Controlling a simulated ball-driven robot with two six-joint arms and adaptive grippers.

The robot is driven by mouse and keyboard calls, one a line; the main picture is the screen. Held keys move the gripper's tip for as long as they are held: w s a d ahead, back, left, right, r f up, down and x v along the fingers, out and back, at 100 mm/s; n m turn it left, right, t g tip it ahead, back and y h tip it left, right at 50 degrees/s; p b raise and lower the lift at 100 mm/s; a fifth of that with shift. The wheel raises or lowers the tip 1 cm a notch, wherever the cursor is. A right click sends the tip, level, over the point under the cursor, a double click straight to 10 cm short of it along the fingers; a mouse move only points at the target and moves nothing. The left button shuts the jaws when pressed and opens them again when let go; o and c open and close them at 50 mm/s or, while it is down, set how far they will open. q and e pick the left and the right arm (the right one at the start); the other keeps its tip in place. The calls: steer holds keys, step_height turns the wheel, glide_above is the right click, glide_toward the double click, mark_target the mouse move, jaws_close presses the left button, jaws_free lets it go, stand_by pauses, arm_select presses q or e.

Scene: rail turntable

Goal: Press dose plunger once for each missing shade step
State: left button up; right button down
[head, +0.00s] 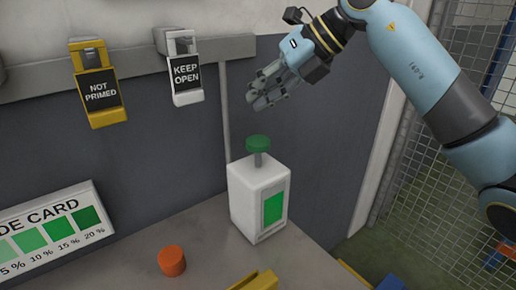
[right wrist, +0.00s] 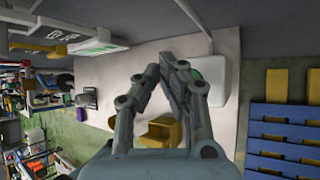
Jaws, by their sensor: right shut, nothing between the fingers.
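The white dose bottle (head: 245,202) stands upright at the right of the bench, with a green panel on its front. Its green plunger head (head: 257,143) sits raised on a grey stem. My right gripper (head: 258,98) is shut and empty, above the plunger and apart from it. In the right wrist view my shut fingers (right wrist: 167,60) partly hide the white bottle (right wrist: 219,82) and its green top. The shade card (head: 48,240) at the left shows green patches that darken to the right, with 10%, 15% and 20% readable; its left end is cut off.
An orange round knob (head: 172,262) lies on the bench (head: 205,225). A yellow "NOT PRIMED" tag (head: 98,90) and a white "KEEP OPEN" tag (head: 186,75) hang on the wall rail. A yellow tray (head: 258,281) is at the front edge. Wire fencing (head: 415,185) stands at right.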

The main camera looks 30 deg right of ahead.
mark_target(254, 138)
step_height(254, 138, down, 4)
steer(key=shift+b, duration=1.15)
steer(key=shift+f, duration=0.25)
steer(key=shift+f+b, duration=0.15)
steer(key=shift+b, duration=0.15)
steer(key=shift+f, duration=0.3)
steer(key=shift+f+b, duration=1.3)
steer(key=shift+f, duration=0.1)
stand_by(1.1)
steer(key=shift+r, duration=0.15)
steer(key=shift+r+p, duration=1.3)
steer(key=shift+r, duration=0.4)
